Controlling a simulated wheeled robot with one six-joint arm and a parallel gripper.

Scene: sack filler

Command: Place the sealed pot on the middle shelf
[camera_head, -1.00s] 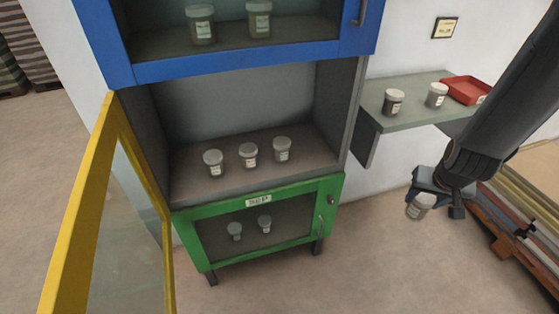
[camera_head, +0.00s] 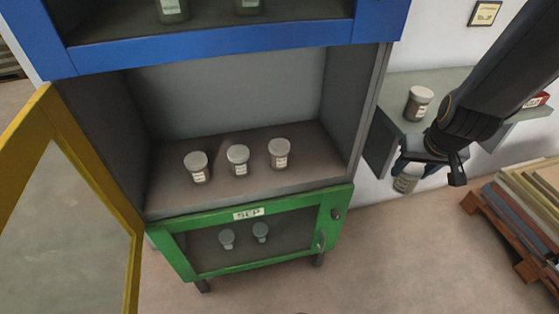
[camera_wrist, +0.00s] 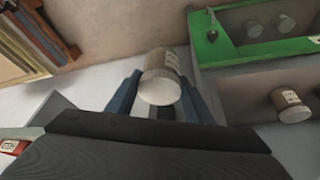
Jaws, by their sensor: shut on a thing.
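My gripper (camera_head: 430,160) is shut on a pot with a pale lid (camera_head: 406,178), held in the air to the right of the cabinet, in front of the wall shelf. In the wrist view the pot (camera_wrist: 163,78) sits between the blue fingers, lid toward the camera. The middle shelf (camera_head: 255,190) of the cabinet is open, its yellow door (camera_head: 75,180) swung out to the left. Three lidded pots stand on it: a left one (camera_head: 198,168), a middle one (camera_head: 238,160) and a right one (camera_head: 279,153). The shelf's front and right side are bare.
The blue upper door (camera_head: 210,50) and green lower door (camera_head: 250,236) are shut, with pots behind glass. A wall shelf (camera_head: 400,90) at right holds a pot (camera_head: 418,102) and a red tray (camera_head: 537,99). A loaded pallet (camera_head: 515,215) stands at lower right.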

